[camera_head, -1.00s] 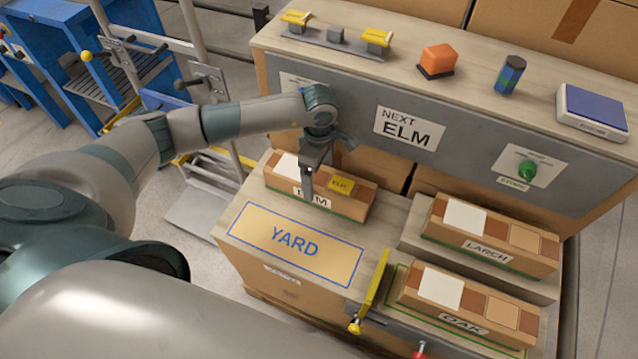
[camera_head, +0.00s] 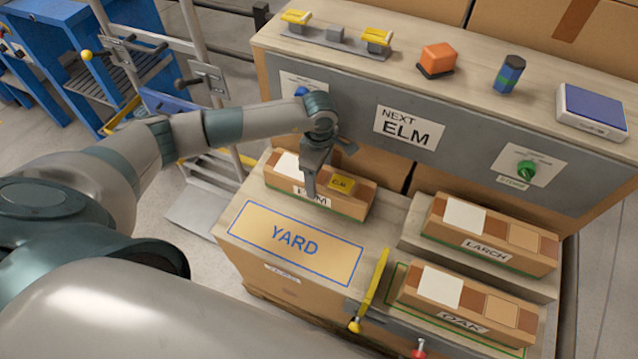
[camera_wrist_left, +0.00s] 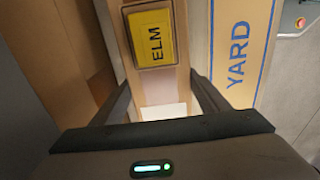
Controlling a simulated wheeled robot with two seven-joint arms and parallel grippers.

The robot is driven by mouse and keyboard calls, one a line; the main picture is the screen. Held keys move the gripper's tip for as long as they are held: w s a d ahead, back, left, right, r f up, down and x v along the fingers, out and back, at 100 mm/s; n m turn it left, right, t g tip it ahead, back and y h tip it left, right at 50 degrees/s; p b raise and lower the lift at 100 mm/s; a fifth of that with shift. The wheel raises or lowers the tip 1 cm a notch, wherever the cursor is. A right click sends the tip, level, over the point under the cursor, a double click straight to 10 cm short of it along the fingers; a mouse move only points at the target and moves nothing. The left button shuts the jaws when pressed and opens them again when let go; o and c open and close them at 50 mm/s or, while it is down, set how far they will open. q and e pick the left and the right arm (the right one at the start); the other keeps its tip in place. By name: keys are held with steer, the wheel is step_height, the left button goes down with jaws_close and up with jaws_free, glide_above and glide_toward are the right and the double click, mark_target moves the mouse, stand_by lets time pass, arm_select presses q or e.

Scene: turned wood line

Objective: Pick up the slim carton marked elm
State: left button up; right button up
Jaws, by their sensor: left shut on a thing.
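The slim elm carton (camera_head: 350,197) is a long brown box with a yellow ELM label on top and a white tag on its front side. It lies at the back left of the bench, behind the YARD panel. My left gripper (camera_head: 312,182) is shut across the carton's width, one finger in front over part of the front tag. In the left wrist view the carton (camera_wrist_left: 159,82) runs between the two fingers of my left gripper (camera_wrist_left: 163,100). I cannot tell any gap under the carton. My right gripper is not in view.
A larch carton (camera_head: 491,236) and an oak carton (camera_head: 470,303) lie to the right. The flat YARD panel (camera_head: 330,257) is bare. A yellow lever (camera_head: 371,290) stands between it and the oak carton. A grey panel with a NEXT ELM sign (camera_head: 409,128) rises behind.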

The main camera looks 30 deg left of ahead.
arm_select(q)
steer(key=shift+r, duration=0.2)
